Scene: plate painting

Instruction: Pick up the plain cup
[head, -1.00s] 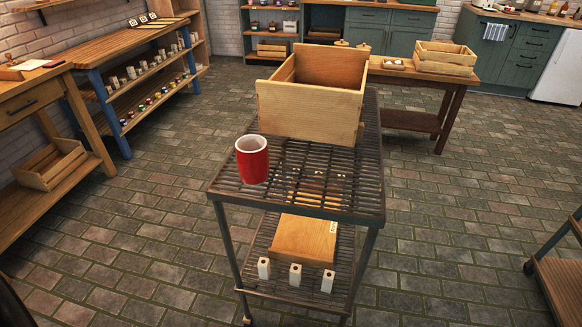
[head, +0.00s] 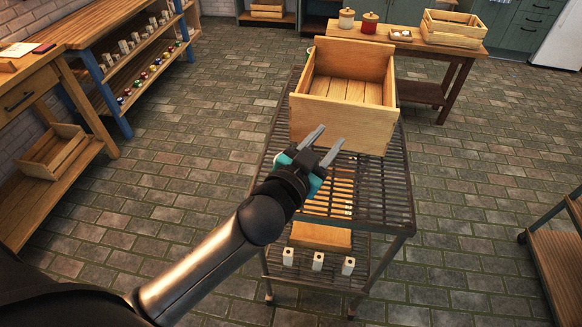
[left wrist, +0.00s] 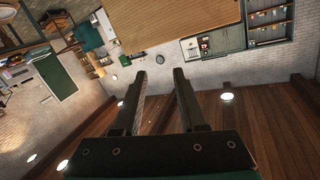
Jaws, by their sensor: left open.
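The red cup that stood on the left of the metal cart (head: 385,205) shows in neither current view. The part of the cart top where it stood is now behind my left gripper (head: 333,133) and wrist in the head view. My left gripper is open, with two separate fingers above the cart, in front of the wooden crate (head: 325,122). In the left wrist view the open fingers (left wrist: 160,72) have nothing visible between them. My right gripper is not in view.
The crate takes up the cart's far end. Several small white blocks (head: 318,262) and a wooden box (head: 320,237) sit on the cart's lower shelf. A low table (head: 405,72) stands behind, with a white jar (head: 347,19) and a red jar (head: 370,23). Open floor surrounds the cart.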

